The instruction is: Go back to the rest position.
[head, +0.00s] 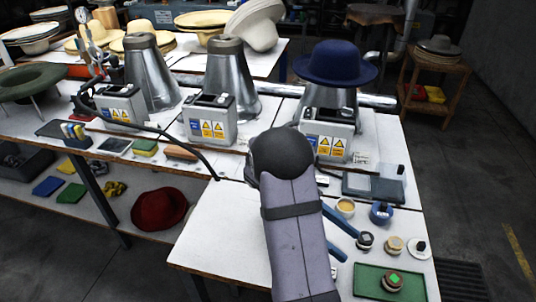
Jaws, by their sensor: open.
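My arm (296,235) reaches up from the bottom of the head view to a dark rounded joint (275,155) above the front table. My gripper cannot be made out; it appears hidden behind my arm. Two blue bars (341,219) show just right of my arm, partly covered by it. I cannot tell what they belong to. A navy blue hat (335,63) sits on the right metal press cone (328,97). The middle cone (230,75) and the left cone (150,72) are bare.
Grey control boxes (330,138) stand before the cones. A green tray (389,284), a blue round tin (381,213) and small jars crowd the front table's right side. The white table top (220,235) left of my arm is clear. A red hat (159,208) lies on the lower shelf.

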